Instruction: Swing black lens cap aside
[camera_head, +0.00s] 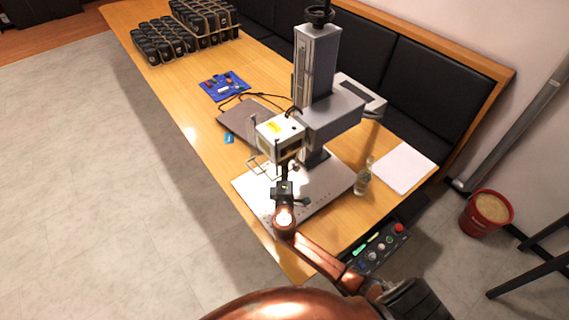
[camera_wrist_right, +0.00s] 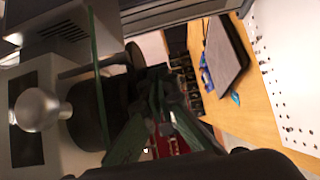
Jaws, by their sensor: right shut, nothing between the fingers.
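The laser marker (camera_head: 318,75) stands on the table, with its white-fronted head (camera_head: 280,136) above a perforated metal base plate (camera_head: 248,190). My right gripper (camera_head: 288,166) is just below and in front of that head. In the right wrist view its green-edged fingers (camera_wrist_right: 160,85) come together with nothing seen between them. A black round part (camera_wrist_right: 88,112), which looks like the lens end or its black cap, is beside the fingers, next to a silver knob (camera_wrist_right: 40,108). I cannot tell whether they touch. In the head view the cap is hidden by the head and gripper.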

